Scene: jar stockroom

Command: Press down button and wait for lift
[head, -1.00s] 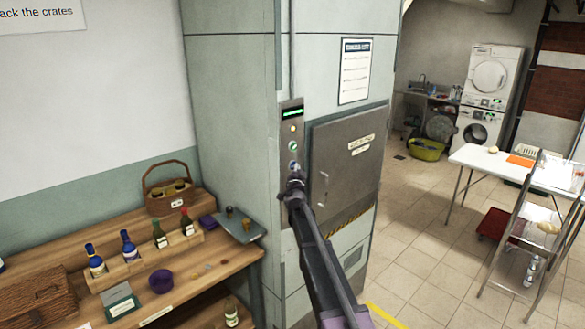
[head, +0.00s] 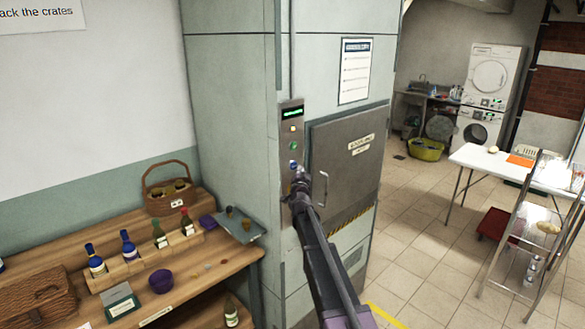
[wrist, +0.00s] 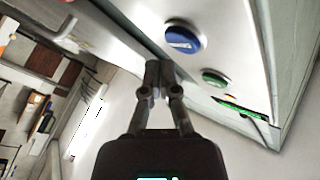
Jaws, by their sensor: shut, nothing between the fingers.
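The lift's metal control panel (head: 285,140) is on the grey-green column, left of the shut lift hatch (head: 340,165). It has a lit green display (head: 292,114), an amber light or button (head: 293,128), a green button (head: 293,147) and a blue button (head: 293,165). My gripper (head: 299,181) is just below the blue button and hides the lower panel. In the wrist view, my shut, empty gripper (wrist: 160,68) points up the frame. The blue button (wrist: 183,40) with a white mark lies right of its tips, apart from them; the green button (wrist: 214,78) is farther right.
A wooden bench (head: 205,265) with bottles, a wicker basket (head: 170,193) and a purple bowl (head: 161,281) stands at left. A white table (head: 490,158) and a metal rack (head: 520,245) stand at right. The tiled floor (head: 420,240) between column and table is mostly clear.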

